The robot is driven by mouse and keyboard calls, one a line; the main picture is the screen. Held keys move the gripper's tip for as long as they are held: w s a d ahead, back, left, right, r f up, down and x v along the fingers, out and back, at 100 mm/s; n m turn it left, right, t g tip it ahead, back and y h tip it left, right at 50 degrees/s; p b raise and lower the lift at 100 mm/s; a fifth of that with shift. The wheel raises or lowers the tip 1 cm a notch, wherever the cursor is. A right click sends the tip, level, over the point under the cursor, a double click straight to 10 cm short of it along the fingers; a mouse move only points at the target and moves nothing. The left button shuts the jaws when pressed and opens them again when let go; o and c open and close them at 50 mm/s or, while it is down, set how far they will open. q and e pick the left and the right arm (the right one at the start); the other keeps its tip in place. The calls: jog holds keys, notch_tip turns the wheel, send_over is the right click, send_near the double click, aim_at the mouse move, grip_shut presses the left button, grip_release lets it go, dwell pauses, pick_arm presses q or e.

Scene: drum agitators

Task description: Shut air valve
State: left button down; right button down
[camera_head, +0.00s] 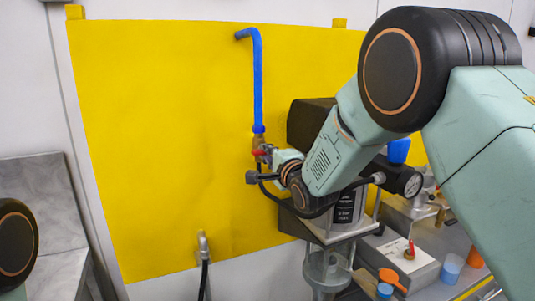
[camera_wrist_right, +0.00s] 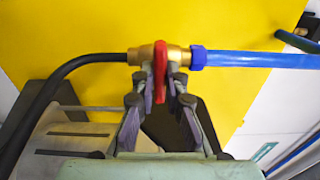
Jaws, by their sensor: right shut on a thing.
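The air valve (camera_wrist_right: 146,54) is a brass body with a red handle, in line between a blue pipe and a black hose. In the wrist view its red handle (camera_wrist_right: 160,64) stands between the fingers of my right gripper (camera_wrist_right: 168,84), which are shut on it. In the head view the brass valve (camera_head: 258,141) sits below the blue pipe (camera_head: 257,85), in front of the yellow panel. The red handle (camera_head: 259,152) shows beside my right gripper (camera_head: 267,153). Only a rounded part of my left arm shows at the left edge; its gripper is out of view.
A yellow panel (camera_head: 150,120) stands behind the valve. A pressure gauge (camera_head: 412,185) is right of my right wrist. A metal box with a red switch (camera_head: 409,250), an orange scoop (camera_head: 392,278) and blue cups (camera_head: 451,267) are at the lower right. A black hose (camera_wrist_right: 45,100) curves down left.

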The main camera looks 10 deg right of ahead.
jog(key=shift+f, duration=0.1)
jog(key=c, duration=1.4)
grip_release()
jog(key=s, duration=0.4)
jog(key=s+d, duration=0.1)
jog(key=s, duration=0.3)
jog(key=s+d, duration=0.1)
jog(key=s, duration=0.3)
jog(key=shift+d, duration=0.2)
jog(key=shift+w, duration=0.1)
